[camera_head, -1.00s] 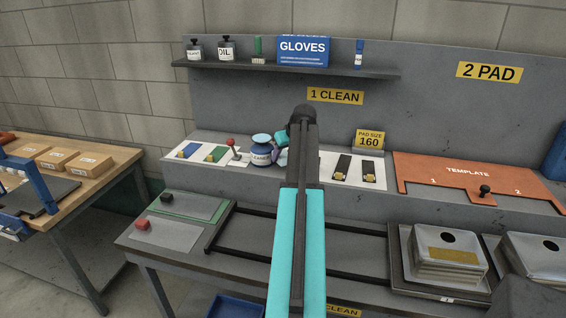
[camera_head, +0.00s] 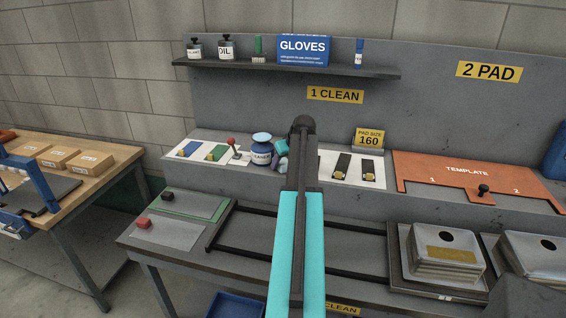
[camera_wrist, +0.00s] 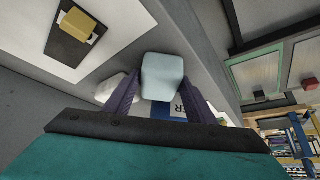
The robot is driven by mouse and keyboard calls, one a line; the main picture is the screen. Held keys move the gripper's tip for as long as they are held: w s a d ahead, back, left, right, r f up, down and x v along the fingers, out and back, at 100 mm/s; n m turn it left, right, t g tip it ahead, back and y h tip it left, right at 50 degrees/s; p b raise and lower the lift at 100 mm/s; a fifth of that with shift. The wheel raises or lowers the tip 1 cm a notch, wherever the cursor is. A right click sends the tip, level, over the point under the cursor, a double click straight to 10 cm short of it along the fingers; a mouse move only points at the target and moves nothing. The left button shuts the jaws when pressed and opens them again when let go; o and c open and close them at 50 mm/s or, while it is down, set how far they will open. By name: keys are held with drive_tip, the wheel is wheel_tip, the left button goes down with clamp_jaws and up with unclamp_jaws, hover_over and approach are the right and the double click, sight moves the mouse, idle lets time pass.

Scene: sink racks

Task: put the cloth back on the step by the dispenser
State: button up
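The cloth (camera_wrist: 163,76) is a pale blue, rounded, folded bundle between the purple fingertips of my gripper (camera_wrist: 163,92) in the wrist view. Both fingers press against its sides. In the head view my gripper (camera_head: 282,153) is low over the step (camera_head: 260,181), just right of the dispenser (camera_head: 262,156), a dark blue jar with a light blue dish top. My arm hides part of this spot. A piece of a blue and white label (camera_wrist: 172,110) shows between the fingers. I cannot tell whether the cloth touches the step.
A white card with two black pads (camera_head: 342,168) lies right of my gripper, with a yellow pad-size sign (camera_head: 368,138) behind. A red-knobbed lever (camera_head: 232,146) stands left of the dispenser. An orange template (camera_head: 440,176) lies farther right. A shelf (camera_head: 290,68) overhangs behind.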

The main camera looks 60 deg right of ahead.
drive_tip(key=shift+o, duration=0.9)
drive_tip(key=shift+r, duration=0.2)
drive_tip(key=b+v, duration=0.2)
drive_tip(key=v, duration=1)
